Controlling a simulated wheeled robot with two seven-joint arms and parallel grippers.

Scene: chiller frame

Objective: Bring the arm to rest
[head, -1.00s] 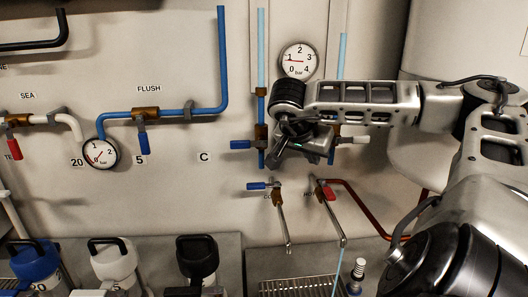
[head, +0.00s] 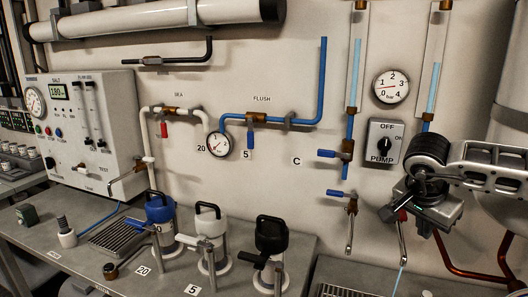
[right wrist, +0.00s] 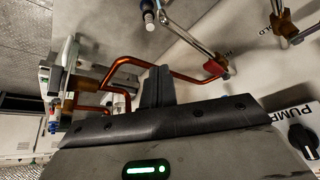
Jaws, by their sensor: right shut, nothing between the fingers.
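My right gripper (head: 396,212) is in front of the wall at the right of the head view, below and right of the pump switch (head: 384,146). It is shut and empty. In the right wrist view its fingers (right wrist: 158,87) are together, with nothing between them. My right arm comes in from the right edge and hides part of the wall and pipes behind it. My left gripper is not in view.
A gauge (head: 391,86) is above the switch. Blue-handled valves (head: 335,154) and a tap (head: 351,222) are left of the gripper. A copper pipe (head: 458,262) runs below it. Several jugs (head: 211,237) stand on the bench at the left.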

